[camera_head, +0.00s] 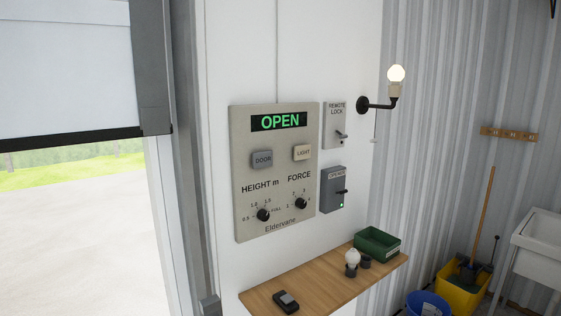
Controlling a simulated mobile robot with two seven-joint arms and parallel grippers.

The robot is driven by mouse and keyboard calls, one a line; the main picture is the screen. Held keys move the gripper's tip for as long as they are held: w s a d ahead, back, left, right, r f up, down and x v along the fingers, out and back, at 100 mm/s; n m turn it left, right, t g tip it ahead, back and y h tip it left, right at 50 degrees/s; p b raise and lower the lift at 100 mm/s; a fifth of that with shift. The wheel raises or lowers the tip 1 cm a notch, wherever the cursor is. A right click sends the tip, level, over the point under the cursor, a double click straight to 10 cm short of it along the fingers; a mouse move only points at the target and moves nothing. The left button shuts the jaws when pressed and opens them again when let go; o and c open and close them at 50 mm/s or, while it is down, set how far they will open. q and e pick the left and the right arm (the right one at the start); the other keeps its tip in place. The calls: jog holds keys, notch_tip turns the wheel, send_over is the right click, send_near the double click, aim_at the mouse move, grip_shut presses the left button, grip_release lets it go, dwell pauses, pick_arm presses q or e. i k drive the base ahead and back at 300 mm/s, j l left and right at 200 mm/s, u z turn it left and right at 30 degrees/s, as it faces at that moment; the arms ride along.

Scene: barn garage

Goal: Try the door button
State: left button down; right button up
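A beige wall panel (275,223) marked Eldervane is on the white wall in the middle of the head view. Its display (279,121) reads OPEN in green. The grey door button (262,159) is on the panel's left, below the display. A cream LIGHT button (303,153) is to its right. Below are a height knob (263,214) and a force knob (301,203). The garage door (65,75) at the left is partly raised, with daylight under its lower edge. Neither of my grippers shows.
A grey remote lock switch (334,125) and a grey opener box (333,189) with a green light are right of the panel. A wooden shelf (318,290) below holds a black remote (286,302), a bulb (352,258) and a green bin (377,243). A lit lamp (396,75) juts out at right.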

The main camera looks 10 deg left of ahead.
aim_at(261, 159)
jog(key=i+l, duration=0.15)
jog(key=l, duration=0.2)
jog(key=i+l+u, duration=0.15)
jog(key=l, duration=0.2)
jog(key=i+l, duration=0.2)
jog(key=l, duration=0.2)
jog(key=i+l+u, duration=0.15)
jog(key=l, duration=0.2)
jog(key=i+l, duration=0.15)
jog(key=l, duration=0.25)
jog(key=u, duration=0.05)
